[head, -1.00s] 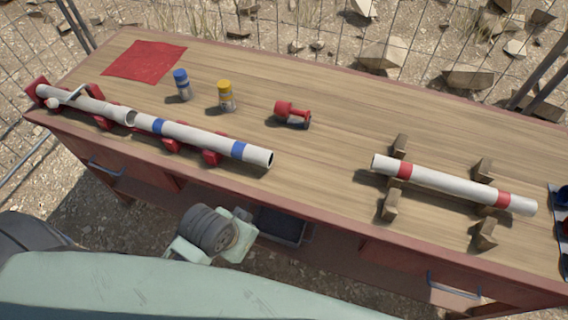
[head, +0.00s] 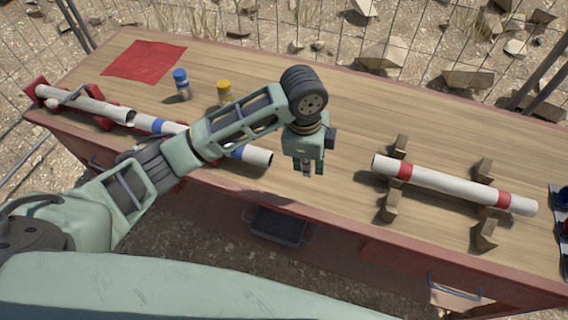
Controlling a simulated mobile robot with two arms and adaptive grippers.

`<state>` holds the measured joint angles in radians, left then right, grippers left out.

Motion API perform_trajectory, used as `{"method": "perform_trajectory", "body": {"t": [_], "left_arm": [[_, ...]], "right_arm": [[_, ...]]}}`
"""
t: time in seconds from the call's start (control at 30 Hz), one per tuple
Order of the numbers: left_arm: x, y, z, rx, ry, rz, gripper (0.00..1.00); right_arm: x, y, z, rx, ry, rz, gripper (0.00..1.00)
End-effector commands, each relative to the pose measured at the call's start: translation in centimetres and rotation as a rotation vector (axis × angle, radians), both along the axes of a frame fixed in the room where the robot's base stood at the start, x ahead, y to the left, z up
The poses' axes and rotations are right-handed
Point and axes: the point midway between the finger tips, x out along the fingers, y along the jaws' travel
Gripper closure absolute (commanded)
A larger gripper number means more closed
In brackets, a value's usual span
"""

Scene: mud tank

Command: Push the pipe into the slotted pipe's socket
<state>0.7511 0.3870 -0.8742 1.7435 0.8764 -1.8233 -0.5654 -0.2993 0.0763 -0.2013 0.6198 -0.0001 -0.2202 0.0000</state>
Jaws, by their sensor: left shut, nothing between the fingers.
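A white pipe with blue bands (head: 257,155) lies along the left front of the table, partly hidden behind my left arm. Its left end is close to a plain white pipe (head: 85,103) in red holders, which looks like the slotted one; whether they touch is hard to tell. A white pipe with red bands (head: 446,184) rests on wooden cradles at the right. My left gripper (head: 308,172) points down, shut and empty, just right of the blue-banded pipe's open right end and apart from it. My right gripper is not in view.
The wooden table (head: 420,120) has a blue-capped bottle (head: 182,86), a yellow-capped bottle (head: 224,92) and a red cloth (head: 144,61) at the left. Wooden cradles (head: 391,203) stand at the right. The back middle is clear. A wire fence runs behind.

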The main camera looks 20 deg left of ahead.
Motion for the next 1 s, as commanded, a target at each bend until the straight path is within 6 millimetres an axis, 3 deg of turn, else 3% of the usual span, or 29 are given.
{"method": "perform_trajectory", "body": {"t": [0.03,0.2,0.33,0.47,0.87,1.0], "left_arm": [[1.1,0.9,1.0,0.032,-0.001,-0.022,1.0],[2.7,2.7,2.8,0.089,0.018,-0.072,1.0],[3.0,3.1,2.8,0.1,0.026,-0.08,1.0],[2.9,3.1,1.2,0.1,0.028,-0.081,1.0],[2.9,3.1,-7.0,0.101,0.026,-0.08,1.0],[3.1,5.6,-6.5,0.101,0.022,-0.078,1.0]], "right_arm": [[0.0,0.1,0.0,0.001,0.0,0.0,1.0],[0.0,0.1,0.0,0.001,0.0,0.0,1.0],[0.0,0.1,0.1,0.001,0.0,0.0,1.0],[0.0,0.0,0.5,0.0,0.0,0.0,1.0],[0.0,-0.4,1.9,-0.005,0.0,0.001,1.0],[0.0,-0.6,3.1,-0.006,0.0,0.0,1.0]]}}
